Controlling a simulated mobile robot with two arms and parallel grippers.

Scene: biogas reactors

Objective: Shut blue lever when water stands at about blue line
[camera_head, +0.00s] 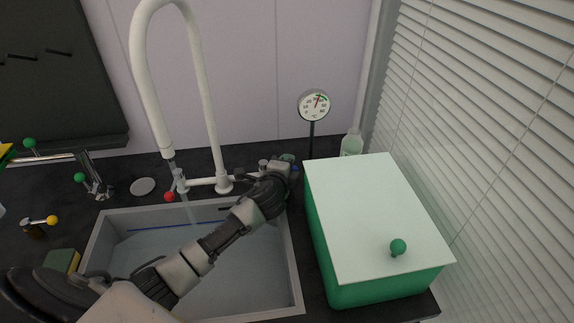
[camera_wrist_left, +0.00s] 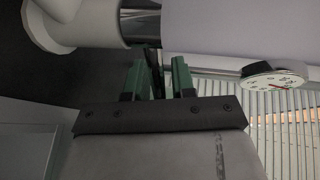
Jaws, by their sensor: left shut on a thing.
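A grey sink (camera_head: 96,238) holds pale bluish water (camera_head: 215,285). A blue line (camera_head: 178,227) runs along its back wall, and the water's edge appears close below it. A thin stream falls from the spout of the white tap (camera_head: 204,100). The tap has a red-knobbed lever (camera_head: 169,197) at its left; only a little of the blue lever (camera_head: 295,168) shows at its right. My left arm crosses the sink, with my left gripper (camera_head: 287,164) at that right end. In the left wrist view, its green fingers (camera_wrist_left: 157,80) are closed around a dark, thin part. My right gripper is out of view.
A green box (camera_head: 330,260) with a pale lid and green knob stands right of the sink. A dial gauge (camera_head: 314,105) and a bottle (camera_head: 351,144) stand behind. A sponge (camera_head: 62,261) and a yellow-knobbed item (camera_head: 50,220) lie at left.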

